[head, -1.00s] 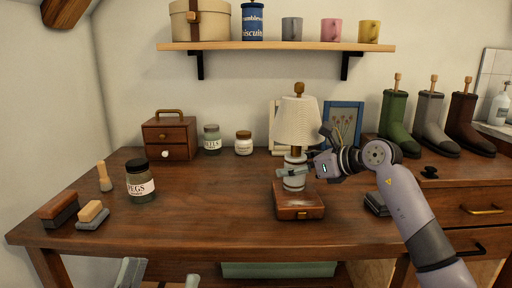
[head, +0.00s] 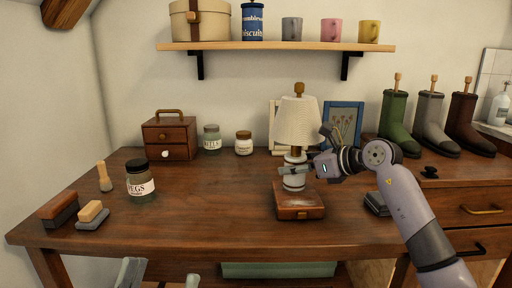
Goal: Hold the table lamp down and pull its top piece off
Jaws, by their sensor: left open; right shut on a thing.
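The table lamp stands upright on the desk, with a cream pleated shade (head: 297,122) topped by a brown wooden knob (head: 299,90). Its pale body (head: 294,183) rises from a brown wooden box-like base (head: 299,201). My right gripper (head: 295,170) reaches in from the right and is shut on the lamp's pale body, below the shade. My fingers hide part of the body. My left gripper (head: 160,276) shows only at the bottom edge, in front of the desk. Its two fingers are wide apart and empty, far from the lamp.
Framed pictures (head: 344,122) stand close behind the lamp. A dark flat object (head: 376,204) lies right of it, below my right arm. A pegs jar (head: 140,182) and brushes (head: 92,213) are at left. The desk (head: 222,205) is clear left of the lamp.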

